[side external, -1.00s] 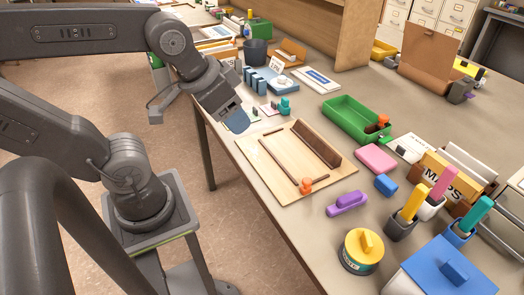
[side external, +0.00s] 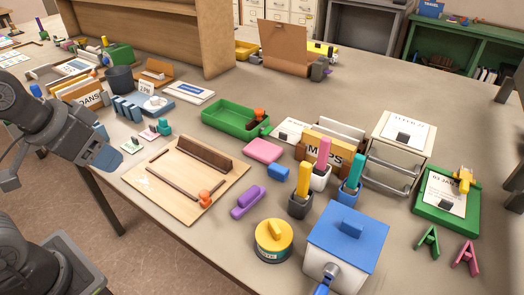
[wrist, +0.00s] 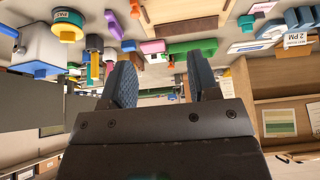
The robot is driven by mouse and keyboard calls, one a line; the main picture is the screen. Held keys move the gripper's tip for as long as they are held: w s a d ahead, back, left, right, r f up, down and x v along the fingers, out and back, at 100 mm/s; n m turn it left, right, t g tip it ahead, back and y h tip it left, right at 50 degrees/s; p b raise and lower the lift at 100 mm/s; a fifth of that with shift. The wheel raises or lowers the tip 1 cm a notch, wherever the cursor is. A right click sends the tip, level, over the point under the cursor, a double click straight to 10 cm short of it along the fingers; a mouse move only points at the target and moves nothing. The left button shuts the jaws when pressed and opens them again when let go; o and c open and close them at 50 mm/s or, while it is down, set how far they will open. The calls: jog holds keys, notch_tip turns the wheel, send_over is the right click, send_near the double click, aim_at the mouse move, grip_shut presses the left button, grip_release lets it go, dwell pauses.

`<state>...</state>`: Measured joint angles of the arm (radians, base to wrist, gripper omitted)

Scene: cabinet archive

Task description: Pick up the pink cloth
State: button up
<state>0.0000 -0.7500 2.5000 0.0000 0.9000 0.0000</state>
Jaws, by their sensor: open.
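The pink cloth (side external: 263,150) is a flat pink rectangle lying on the table, between the green tray and a small blue block. It also shows in the wrist view (wrist: 153,47), small and upside down. My gripper (side external: 104,150) is at the left edge of the table in the side view, beside the wooden board and well apart from the cloth. In the wrist view its blue-grey fingers (wrist: 162,78) are spread with nothing between them.
The wooden board (side external: 165,195) with raised strips lies between my gripper and the cloth. The green tray (side external: 222,118) is behind the cloth, the MAPS box (side external: 328,147) and pen cups (side external: 300,203) to its right. A purple block (side external: 248,200) lies in front.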

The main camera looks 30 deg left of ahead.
jog(key=o, duration=0.8)
jog(key=shift+o, duration=0.2)
jog(key=w+r+m+g, duration=0.1)
jog(key=w+r+m, duration=0.25)
jog(key=w, duration=0.35)
jog(key=m+g, duration=0.5)
jog(key=m, duration=1)
send_over(263, 148)
jog(key=shift+n, duration=0.25)
jog(key=f, duration=1.8)
jog(key=shift+s+d+f, duration=0.2)
jog(key=shift+f, duration=0.1)
jog(key=shift+w+a+f, duration=0.1)
jog(key=shift+w+f, duration=0.05)
jog(key=shift+f, duration=1.45)
jog(key=shift+w+a+f, duration=0.1)
jog(key=shift+f, duration=1.45)
